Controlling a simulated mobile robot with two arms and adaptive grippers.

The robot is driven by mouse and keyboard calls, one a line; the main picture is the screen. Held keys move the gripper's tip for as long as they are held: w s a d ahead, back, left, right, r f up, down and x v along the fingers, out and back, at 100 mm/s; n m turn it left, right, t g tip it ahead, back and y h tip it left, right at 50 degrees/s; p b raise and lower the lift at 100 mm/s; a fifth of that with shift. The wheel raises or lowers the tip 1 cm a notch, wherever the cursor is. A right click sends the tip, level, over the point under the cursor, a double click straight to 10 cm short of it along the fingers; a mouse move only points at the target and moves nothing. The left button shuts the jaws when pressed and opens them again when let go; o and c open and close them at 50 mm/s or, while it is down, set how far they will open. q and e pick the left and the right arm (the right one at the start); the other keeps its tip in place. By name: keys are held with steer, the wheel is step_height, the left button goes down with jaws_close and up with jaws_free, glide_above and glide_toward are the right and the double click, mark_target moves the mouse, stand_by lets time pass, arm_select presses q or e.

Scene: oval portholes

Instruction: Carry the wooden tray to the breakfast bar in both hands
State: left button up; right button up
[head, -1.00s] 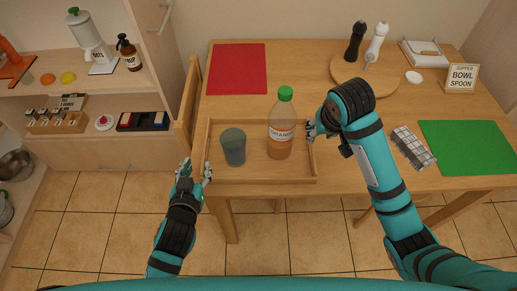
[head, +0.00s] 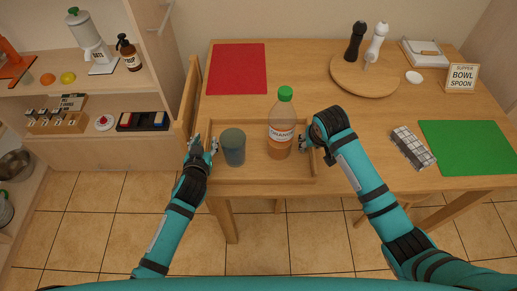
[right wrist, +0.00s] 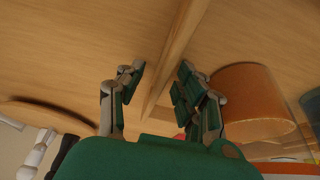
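The wooden tray (head: 262,181) lies on the near edge of the wooden table in the head view, holding a blue-grey cup (head: 233,148) and an orange juice bottle (head: 281,142) with a green cap. Both stand upright. My left gripper (head: 205,145) is at the tray's left wall, its fingers apart with one on each side. My right gripper (head: 309,145) is at the right wall. In the right wrist view its fingers (right wrist: 158,88) are apart on either side of the tray wall (right wrist: 176,62), with gaps visible. The bottle (right wrist: 248,100) is close beside one finger.
A red mat (head: 237,68) lies behind the tray and a green mat (head: 466,147) at the right. A shelf unit (head: 85,148) stands at the left.

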arm_select(q)
jaws_close()
arm_select(e)
jaws_close()
arm_select(q)
steer(key=shift+r, duration=0.15)
arm_select(e)
steer(key=shift+w+d+r, duration=0.1)
steer(key=shift+r, duration=0.05)
